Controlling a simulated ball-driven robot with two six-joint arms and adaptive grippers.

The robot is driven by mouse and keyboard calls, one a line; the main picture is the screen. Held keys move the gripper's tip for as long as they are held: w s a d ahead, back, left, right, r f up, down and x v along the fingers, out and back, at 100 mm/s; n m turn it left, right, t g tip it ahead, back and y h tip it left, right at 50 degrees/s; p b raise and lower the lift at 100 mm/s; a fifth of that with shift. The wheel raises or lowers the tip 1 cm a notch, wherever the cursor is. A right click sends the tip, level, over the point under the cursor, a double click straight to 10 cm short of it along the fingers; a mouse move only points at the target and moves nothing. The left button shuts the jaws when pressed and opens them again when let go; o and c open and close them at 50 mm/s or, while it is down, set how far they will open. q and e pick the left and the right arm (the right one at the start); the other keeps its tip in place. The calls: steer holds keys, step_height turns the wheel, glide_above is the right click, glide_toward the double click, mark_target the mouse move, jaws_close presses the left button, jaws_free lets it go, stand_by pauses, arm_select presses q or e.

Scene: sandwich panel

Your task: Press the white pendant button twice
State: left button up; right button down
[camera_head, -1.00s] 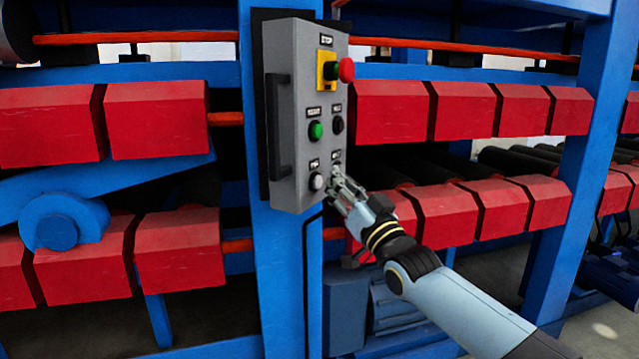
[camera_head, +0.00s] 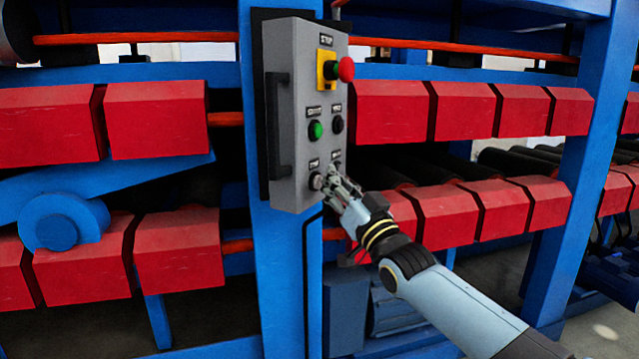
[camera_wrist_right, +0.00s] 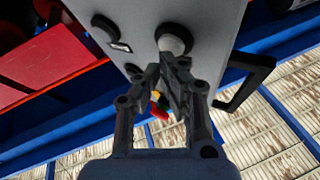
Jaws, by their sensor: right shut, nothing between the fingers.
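The grey control panel (camera_head: 300,110) hangs on a blue post in the head view. The white pendant button (camera_head: 316,181) is at its lower left, partly hidden behind my right fingertips. In the right wrist view the white button (camera_wrist_right: 174,40) shows just beyond the fingertips. My right gripper (camera_head: 330,181) is shut and empty, with its tips at the white button; I cannot tell whether they touch it. The shut fingers also show in the right wrist view (camera_wrist_right: 168,75). My left gripper is not in view.
The panel also carries a red stop button (camera_head: 346,70) on a yellow plate, a green button (camera_head: 315,130) and a black button (camera_head: 337,124). A black handle (camera_head: 279,125) is on its left side. Red blocks (camera_head: 390,112) and blue beams surround it.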

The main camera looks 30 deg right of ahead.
steer(key=shift+w+a+b, duration=0.25)
steer(key=shift+w+b, duration=0.05)
steer(key=shift+w, duration=0.15)
stand_by(0.5)
steer(key=shift+s+d, duration=0.1)
steer(key=shift+s, duration=0.05)
steer(key=shift+s+d+p, duration=0.4)
steer(key=shift+s+p, duration=0.2)
steer(key=shift+s, duration=0.05)
steer(key=s+d+p, duration=0.1)
steer(key=s+p, duration=0.1)
steer(key=s, duration=0.1)
steer(key=s+d+p, duration=0.1)
steer(key=shift+s+d, duration=0.15)
steer(key=shift+d, duration=0.15)
steer(key=shift+f, duration=0.15)
stand_by(1.9)
